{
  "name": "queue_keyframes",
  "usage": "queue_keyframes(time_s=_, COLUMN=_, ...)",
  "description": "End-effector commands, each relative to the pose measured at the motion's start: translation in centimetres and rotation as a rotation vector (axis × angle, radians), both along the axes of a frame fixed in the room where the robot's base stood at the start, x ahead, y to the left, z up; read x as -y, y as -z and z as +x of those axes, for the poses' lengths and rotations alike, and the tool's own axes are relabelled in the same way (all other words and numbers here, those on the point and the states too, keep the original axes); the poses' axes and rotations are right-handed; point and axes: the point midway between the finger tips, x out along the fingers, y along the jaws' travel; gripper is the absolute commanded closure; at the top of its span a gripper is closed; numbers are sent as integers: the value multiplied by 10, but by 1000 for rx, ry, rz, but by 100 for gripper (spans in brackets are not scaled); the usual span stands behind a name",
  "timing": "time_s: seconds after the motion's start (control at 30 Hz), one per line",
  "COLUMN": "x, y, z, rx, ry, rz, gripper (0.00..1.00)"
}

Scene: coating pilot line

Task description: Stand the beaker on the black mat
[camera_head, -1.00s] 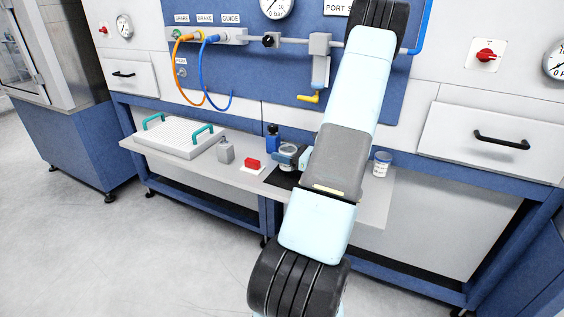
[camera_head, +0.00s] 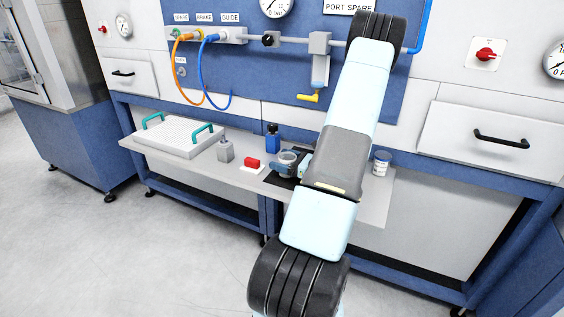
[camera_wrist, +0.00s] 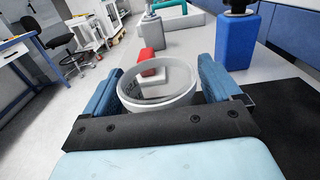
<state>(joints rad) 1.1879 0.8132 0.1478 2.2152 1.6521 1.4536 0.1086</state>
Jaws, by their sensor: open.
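The beaker (camera_wrist: 158,84) is a clear, pale-rimmed cylinder, upright between the two blue fingers of my gripper (camera_wrist: 158,92) in the wrist view. The fingers are open, one on each side of it. In the head view the beaker (camera_head: 288,157) shows at the black mat (camera_head: 276,180), just left of my arm, with my gripper (camera_head: 284,167) around it. The mat also shows at the right in the wrist view (camera_wrist: 275,115). The beaker's base is hidden, so I cannot tell how fully it rests on the mat.
A blue bottle (camera_head: 272,139) stands behind the mat. A red block (camera_head: 252,162) on a white card, a grey bottle (camera_head: 225,151) and a white tray with teal handles (camera_head: 180,138) are to the left. A lidded jar (camera_head: 381,163) stands to the right on the bench.

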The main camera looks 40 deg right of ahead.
Motion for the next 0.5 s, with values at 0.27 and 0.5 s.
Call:
queue_keyframes(time_s=0.27, x=0, y=-2, z=0, rx=0, ry=0, rz=-1, gripper=9)
queue_keyframes(time_s=0.5, x=12, y=-2, z=-28, rx=-1, ry=2, rz=-1, gripper=9)
